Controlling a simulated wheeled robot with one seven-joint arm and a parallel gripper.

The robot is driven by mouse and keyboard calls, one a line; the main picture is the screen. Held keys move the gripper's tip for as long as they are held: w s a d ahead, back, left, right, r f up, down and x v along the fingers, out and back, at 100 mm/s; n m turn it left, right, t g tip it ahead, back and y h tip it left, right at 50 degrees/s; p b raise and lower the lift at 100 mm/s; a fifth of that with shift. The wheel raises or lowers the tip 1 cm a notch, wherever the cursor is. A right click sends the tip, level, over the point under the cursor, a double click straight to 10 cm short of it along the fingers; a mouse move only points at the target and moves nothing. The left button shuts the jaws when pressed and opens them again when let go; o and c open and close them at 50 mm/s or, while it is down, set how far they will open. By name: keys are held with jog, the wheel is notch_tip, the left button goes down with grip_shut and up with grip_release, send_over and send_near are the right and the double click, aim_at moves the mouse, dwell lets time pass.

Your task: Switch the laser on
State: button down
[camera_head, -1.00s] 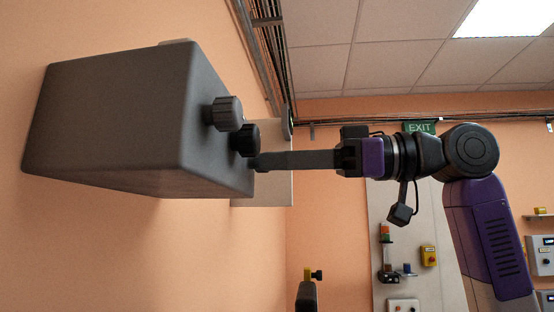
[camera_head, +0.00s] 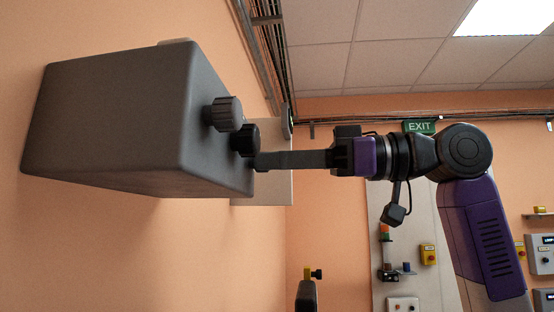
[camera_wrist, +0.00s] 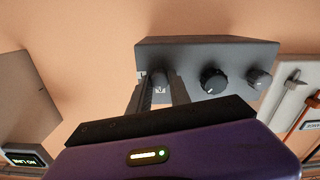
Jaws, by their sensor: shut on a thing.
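A dark grey box (camera_head: 120,120) is fixed to the orange wall, with a row of controls on its front face. A grey knob (camera_head: 223,113) and a black knob (camera_head: 245,139) stick out in the head view. My gripper (camera_head: 262,161) reaches in from the right at the end of the row. In the wrist view, the box (camera_wrist: 210,52) shows the black knob (camera_wrist: 213,80) in the middle and the grey knob (camera_wrist: 259,78) at right. My gripper (camera_wrist: 160,90) is shut on the leftmost control (camera_wrist: 158,79), a small grey one, mostly hidden between the fingers.
A pale panel (camera_head: 275,190) is on the wall just beyond the box. In the wrist view, a box with a lit display (camera_wrist: 22,160) is at left and a pale panel with an orange rod (camera_wrist: 292,95) is at right. Free air lies below my arm.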

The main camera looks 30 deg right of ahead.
jog(key=shift+w+m+p, duration=0.1)
jog(key=shift+m+p, duration=6.2)
jog(key=shift+m, duration=2.4)
jog(key=shift+d+f, duration=0.1)
jog(key=shift+f, duration=0.05)
jog(key=c, duration=1.2)
grip_release()
